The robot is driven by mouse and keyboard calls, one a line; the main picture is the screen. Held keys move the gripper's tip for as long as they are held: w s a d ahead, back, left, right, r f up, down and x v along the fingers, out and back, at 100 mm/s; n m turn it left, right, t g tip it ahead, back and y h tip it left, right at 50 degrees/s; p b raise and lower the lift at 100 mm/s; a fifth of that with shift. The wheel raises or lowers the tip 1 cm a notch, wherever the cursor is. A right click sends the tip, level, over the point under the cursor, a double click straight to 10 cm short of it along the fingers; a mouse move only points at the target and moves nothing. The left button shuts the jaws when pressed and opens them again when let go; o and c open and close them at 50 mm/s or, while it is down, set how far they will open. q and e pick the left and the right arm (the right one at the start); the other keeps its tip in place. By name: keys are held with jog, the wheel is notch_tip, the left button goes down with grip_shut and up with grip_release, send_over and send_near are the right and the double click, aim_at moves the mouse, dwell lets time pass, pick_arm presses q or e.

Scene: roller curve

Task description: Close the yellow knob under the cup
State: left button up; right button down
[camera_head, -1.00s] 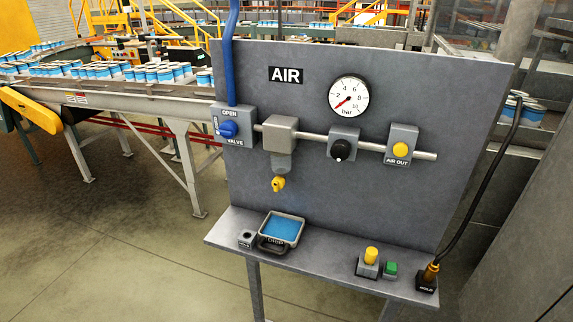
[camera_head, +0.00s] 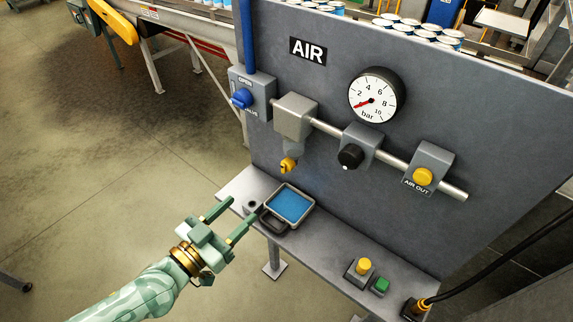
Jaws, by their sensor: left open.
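The yellow knob (camera_head: 288,165) hangs at the bottom of the grey filter cup (camera_head: 294,147), under a grey block (camera_head: 294,118) on the panel's pipe. My left gripper (camera_head: 235,212) is open and empty, with its two fingers pointing up and right. It is in front of the shelf's left end, below and left of the yellow knob and apart from it. My right gripper is not in view.
A tray with a blue inside (camera_head: 289,205) sits on the shelf (camera_head: 331,246) below the knob. A blue valve knob (camera_head: 242,98), a gauge (camera_head: 376,95), a black knob (camera_head: 350,156) and a yellow AIR OUT button (camera_head: 423,177) are on the panel.

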aim_at(282, 171)
pick_arm(q)
jog(key=x, duration=1.6)
